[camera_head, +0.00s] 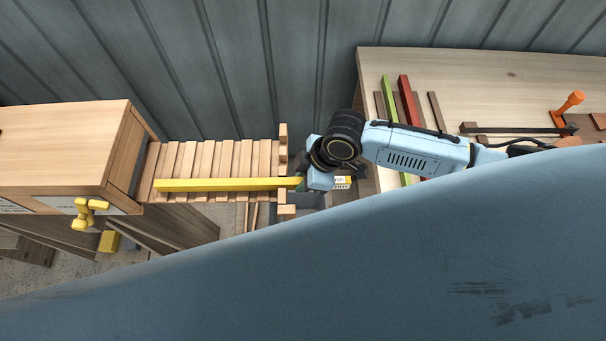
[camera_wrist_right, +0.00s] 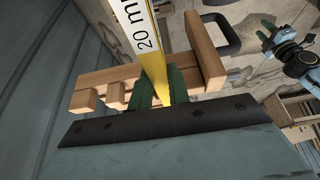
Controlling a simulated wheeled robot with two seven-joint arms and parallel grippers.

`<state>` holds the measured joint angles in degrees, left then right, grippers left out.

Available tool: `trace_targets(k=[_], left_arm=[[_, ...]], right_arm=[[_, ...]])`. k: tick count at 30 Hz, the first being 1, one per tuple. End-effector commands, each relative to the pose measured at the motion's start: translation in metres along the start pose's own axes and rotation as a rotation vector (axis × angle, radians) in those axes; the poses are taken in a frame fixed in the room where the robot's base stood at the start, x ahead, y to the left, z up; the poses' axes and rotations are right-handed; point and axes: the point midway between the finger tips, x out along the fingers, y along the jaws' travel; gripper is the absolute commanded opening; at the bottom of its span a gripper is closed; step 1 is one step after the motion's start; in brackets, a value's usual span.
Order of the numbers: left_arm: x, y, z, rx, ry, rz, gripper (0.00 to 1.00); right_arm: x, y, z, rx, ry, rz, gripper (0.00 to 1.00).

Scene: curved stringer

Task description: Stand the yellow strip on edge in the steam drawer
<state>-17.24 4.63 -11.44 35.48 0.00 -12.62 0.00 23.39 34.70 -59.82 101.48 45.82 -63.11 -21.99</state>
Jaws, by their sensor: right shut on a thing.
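The yellow strip (camera_head: 215,185) is long and thin and lies across the slatted wooden steam drawer (camera_head: 190,158) in the head view, over its near part. I cannot tell whether it touches the slats. My right gripper (camera_head: 304,182) is at the strip's right end, by the drawer's outer end. In the right wrist view the green fingertips (camera_wrist_right: 157,88) are shut on the strip (camera_wrist_right: 140,35), whose white face reads "20 mm". My left gripper (camera_wrist_right: 268,36) seems to show small at the right of that view; its jaws are unclear.
A wooden cabinet (camera_head: 60,145) with a yellow valve handle (camera_head: 88,213) stands left of the drawer. A bench (camera_head: 480,75) at the right holds a green strip (camera_head: 389,98), a red strip (camera_head: 408,100) and an orange-handled tool (camera_head: 571,102). My blue body fills the foreground.

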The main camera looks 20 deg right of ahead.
Motion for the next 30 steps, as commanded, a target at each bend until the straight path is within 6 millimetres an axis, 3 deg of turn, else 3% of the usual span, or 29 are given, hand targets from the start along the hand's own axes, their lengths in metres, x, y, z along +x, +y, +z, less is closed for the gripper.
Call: trace_targets(k=[23,24,30], left_arm=[[0.0011,0.0002,-0.0012,0.000,0.002,0.000,0.36],[0.0011,0.0002,-0.0013,0.000,0.002,0.000,0.36],[0.0011,0.0003,-0.0015,0.000,0.003,0.000,0.36]], right_arm=[[0.0055,0.0000,0.0016,0.000,0.002,0.001,0.00],[0.0057,0.0000,0.0017,0.000,0.002,0.001,0.19],[0.0056,0.0000,0.0018,0.000,0.002,0.001,0.43]])
